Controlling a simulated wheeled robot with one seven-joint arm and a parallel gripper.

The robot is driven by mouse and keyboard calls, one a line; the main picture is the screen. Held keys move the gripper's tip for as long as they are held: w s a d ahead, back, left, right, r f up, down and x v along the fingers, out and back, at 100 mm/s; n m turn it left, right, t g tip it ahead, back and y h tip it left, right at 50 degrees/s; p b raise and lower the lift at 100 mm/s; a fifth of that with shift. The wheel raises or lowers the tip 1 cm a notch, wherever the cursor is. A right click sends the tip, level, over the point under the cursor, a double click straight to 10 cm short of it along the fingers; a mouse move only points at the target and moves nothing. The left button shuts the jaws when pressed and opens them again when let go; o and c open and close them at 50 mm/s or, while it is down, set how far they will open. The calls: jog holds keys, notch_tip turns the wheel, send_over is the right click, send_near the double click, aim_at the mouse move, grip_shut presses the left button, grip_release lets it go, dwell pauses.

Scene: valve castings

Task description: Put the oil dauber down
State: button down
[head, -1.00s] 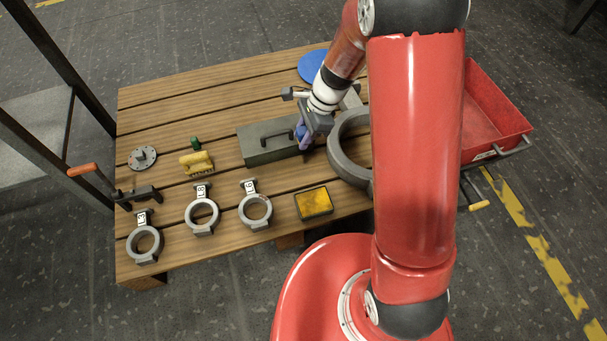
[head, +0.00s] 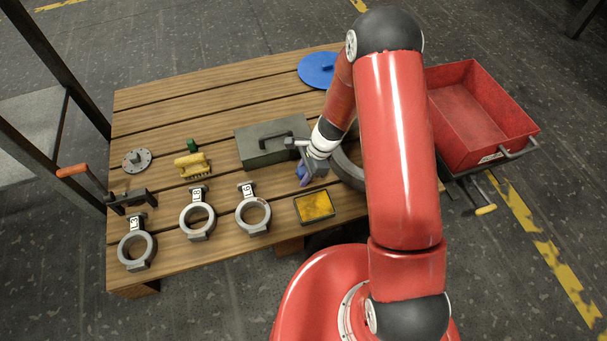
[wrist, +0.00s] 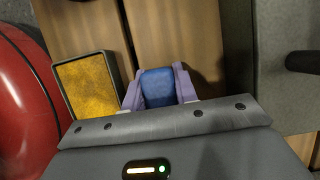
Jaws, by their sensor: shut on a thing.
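My gripper (head: 304,175) is over the table, between the right end of the grey lidded box and the black tray with the yellow pad. In the wrist view its purple fingers are shut on a blue block-like thing (wrist: 158,87), which I take to be the oil dauber. Only its blue top shows there; its lower part is hidden, and I cannot tell whether it touches the table. The black tray with the yellow pad (head: 315,207) lies in front of the gripper; it also shows left of the fingers in the wrist view (wrist: 88,88).
The grey box (head: 262,155) stands behind and left of my gripper. A large grey ring (head: 347,168) is partly hidden behind my arm. Several labelled ring castings (head: 253,214), a yellow brush (head: 192,168) and a flange (head: 137,160) lie leftward. Bare slats (head: 285,185) show between box and tray.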

jog(key=shift+f, duration=0.1)
jog(key=shift+f+b, duration=0.45)
jog(key=shift+f, duration=0.15)
